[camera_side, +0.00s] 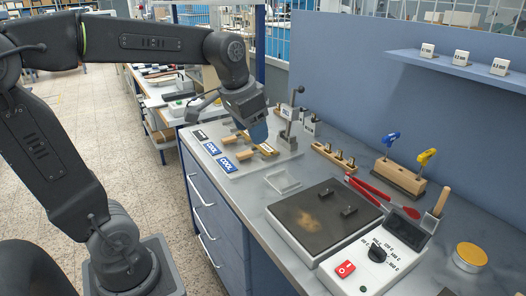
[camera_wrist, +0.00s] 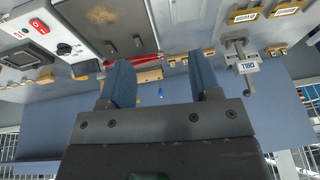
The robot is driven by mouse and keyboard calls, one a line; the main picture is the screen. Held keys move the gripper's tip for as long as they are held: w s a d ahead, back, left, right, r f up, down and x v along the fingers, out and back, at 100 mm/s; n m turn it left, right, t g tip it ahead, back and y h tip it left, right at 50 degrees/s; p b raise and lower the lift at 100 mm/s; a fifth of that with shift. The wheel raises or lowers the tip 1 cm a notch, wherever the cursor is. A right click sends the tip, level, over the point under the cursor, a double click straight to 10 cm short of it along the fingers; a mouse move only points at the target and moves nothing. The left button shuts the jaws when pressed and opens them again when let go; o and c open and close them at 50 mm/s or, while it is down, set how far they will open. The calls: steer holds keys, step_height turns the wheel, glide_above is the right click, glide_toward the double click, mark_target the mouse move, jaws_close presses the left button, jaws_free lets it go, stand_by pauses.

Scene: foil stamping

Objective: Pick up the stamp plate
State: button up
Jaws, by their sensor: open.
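My gripper (camera_side: 258,132) hangs over the far end of the bench, beside a small metal post stand. In the wrist view its two blue fingers (camera_wrist: 160,82) are wide apart with nothing between them. Two tan, brass-like labelled blocks lie near it, one to the left of the fingers (camera_side: 243,155) and one just below them (camera_side: 266,150). In the wrist view, such blocks (camera_wrist: 245,15) (camera_wrist: 287,8) appear at the upper right, outside the fingers. I cannot tell which one is the stamp plate.
Blue COOL pads (camera_side: 226,164) lie left of the blocks. The metal post stand (camera_side: 289,128) rises close right of my gripper. A dark hotplate (camera_side: 322,218), control box (camera_side: 370,262), red-handled tongs (camera_side: 366,195) and wooden tool rack (camera_side: 398,178) fill the nearer bench. A blue wall stands behind.

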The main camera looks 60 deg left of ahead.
steer(key=w+a+f+g, duration=0.2)
steer(key=w+a, duration=0.6)
steer(key=a, duration=0.2)
steer(key=g, duration=0.2)
glide_toward(248, 152)
steer(key=shift+h, duration=0.4)
steer(key=f, duration=0.6)
steer(key=a+f, duration=0.1)
steer(key=f, duration=0.2)
steer(key=shift+s+f, duration=0.15)
jaws_close()
